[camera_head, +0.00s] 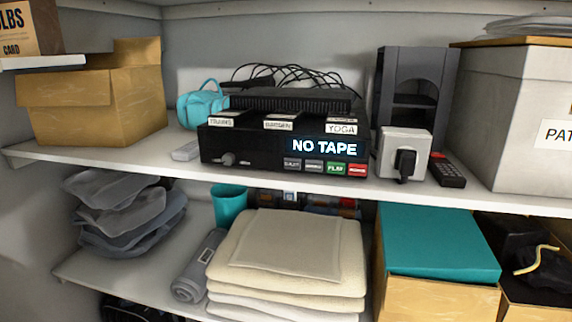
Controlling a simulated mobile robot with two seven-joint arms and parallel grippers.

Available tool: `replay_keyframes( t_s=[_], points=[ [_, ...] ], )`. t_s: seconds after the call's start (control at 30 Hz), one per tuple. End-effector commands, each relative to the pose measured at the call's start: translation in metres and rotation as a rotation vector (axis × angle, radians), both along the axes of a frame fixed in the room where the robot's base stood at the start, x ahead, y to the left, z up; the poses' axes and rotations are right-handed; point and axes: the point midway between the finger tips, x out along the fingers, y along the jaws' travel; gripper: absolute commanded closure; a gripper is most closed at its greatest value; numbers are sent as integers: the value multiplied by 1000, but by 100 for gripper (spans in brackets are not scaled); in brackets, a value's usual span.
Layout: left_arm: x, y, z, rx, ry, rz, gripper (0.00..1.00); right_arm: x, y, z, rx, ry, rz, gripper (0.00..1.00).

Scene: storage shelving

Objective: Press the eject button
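A black tape player (240,150) stands on the middle shelf, its front facing me. Its lit display (324,146) reads "NO TAPE". A row of small buttons runs below the display. The leftmost grey button (292,164) seems to read "EJECT", though its lettering is tiny. To its right are another grey button (314,166), a green button (336,168) that seems to read "PLAY" and a red button (357,170). Nothing covers the buttons. Neither of my grippers is in view.
Labelled tapes, one a "YOGA" tape (341,128), and a black box (290,100) with cables lie on the player. Folded towels (285,245) lie below. Space before the player's front is clear.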

Motion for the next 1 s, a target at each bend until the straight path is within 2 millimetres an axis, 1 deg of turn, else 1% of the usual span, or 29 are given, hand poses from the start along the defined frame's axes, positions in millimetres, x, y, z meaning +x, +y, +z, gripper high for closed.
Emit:
replay_keyframes(
  t_s=[0.23,0.7,0.77,1.0],
  points=[
    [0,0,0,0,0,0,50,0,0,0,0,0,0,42],
    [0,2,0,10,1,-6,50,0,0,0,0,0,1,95],
    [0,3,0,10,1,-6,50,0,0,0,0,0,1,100],
    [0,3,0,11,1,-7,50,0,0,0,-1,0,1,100]
  ],
)
